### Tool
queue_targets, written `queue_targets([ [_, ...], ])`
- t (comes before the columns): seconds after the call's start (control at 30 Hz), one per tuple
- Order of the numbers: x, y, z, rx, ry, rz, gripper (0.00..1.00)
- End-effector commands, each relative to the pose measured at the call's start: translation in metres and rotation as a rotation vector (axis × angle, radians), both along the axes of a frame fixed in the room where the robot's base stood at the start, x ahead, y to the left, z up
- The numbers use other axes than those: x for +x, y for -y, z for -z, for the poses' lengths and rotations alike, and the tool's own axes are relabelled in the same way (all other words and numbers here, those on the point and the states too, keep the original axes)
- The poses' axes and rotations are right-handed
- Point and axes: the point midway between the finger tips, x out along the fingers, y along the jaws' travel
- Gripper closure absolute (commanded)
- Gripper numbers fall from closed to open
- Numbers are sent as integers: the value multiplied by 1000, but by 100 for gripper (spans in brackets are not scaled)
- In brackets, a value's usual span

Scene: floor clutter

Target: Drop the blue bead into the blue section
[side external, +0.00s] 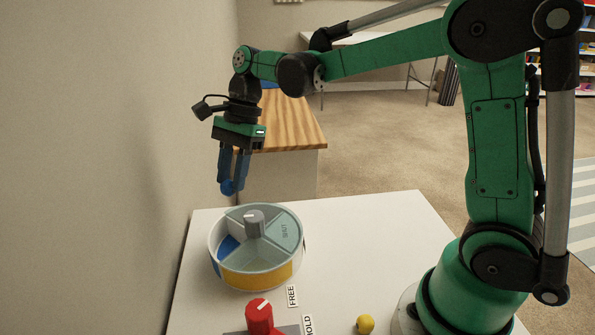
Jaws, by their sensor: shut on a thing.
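My gripper (230,180) points down above the far left part of the round divided dish. It is shut on the blue bead (227,188), which shows at the fingertips, clear of the dish. The round dish (258,280) stands on the white table and has a yellow patch on its front wall. The blue section (228,246) shows at the left of the dish, through what looks like a gap in the lid.
A red knob (260,316) on a grey base stands in front of the dish, beside labels reading "FREE" and "HOLD". A yellow bead (365,324) lies on the white table (385,225) near my base. A wall rises close on the left. The table right of the dish is clear.

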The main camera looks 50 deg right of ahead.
Motion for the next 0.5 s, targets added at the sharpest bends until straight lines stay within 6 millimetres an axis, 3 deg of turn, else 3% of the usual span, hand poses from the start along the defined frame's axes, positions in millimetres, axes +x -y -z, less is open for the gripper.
queue_targets([
  [0.2, 0, 0, 24, -1, 0, -1, 100],
  [0.5, 0, 1, 32, -1, 0, -1, 100],
])
